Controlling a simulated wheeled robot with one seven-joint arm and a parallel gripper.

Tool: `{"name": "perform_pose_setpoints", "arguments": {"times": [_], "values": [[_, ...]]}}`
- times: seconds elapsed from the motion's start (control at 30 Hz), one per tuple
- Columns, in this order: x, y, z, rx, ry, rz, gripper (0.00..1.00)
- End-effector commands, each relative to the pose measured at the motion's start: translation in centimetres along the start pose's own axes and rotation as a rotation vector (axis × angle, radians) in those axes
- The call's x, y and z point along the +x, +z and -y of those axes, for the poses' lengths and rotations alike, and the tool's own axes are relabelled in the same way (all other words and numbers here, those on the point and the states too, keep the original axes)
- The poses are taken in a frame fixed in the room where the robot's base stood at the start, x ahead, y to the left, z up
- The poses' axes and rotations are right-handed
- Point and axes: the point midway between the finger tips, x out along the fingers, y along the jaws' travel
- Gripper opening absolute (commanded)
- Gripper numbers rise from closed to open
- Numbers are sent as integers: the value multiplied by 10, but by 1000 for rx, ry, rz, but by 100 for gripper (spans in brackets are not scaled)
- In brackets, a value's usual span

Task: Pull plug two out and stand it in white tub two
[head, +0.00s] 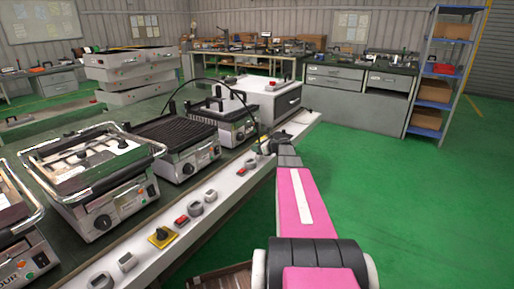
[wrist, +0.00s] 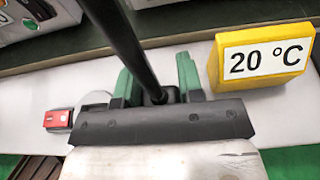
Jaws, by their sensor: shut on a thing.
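My gripper (wrist: 157,82) has its green fingers shut on a black plug (wrist: 158,96) at the end of a thick black cable (wrist: 118,35). The plug's lower end is hidden behind the gripper body, so I cannot tell whether it sits in a socket. In the head view, my gripper (head: 268,146) is over the far part of the white ledge (head: 225,186), and the cable (head: 222,82) arches from the appliances to it. I cannot make out a number on the plug, nor tell which thing is white tub two.
A yellow "20 °C" block (wrist: 262,58) stands close right of my fingers. A red switch (wrist: 58,119) and a round grey piece (wrist: 96,98) lie left. Grills (head: 90,165) line the bench behind the ledge. Green floor (head: 400,210) is clear at right.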

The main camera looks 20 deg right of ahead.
Motion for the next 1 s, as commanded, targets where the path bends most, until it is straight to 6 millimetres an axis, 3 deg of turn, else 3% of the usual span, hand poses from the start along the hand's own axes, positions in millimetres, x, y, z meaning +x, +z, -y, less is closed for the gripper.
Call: {"name": "perform_pose_setpoints", "arguments": {"times": [0.2,0.23,0.3,0.33,0.67,0.83,1.0], "values": [[1,-4,0,0,0,0,11],[2,-5,0,0,0,0,38],[1,-4,0,0,0,0,61],[1,-4,0,0,0,0,64],[-2,-4,0,0,-1,0,64],[-23,-4,-1,0,-1,0,64],[-56,-4,-2,-1,-2,0,64]]}}
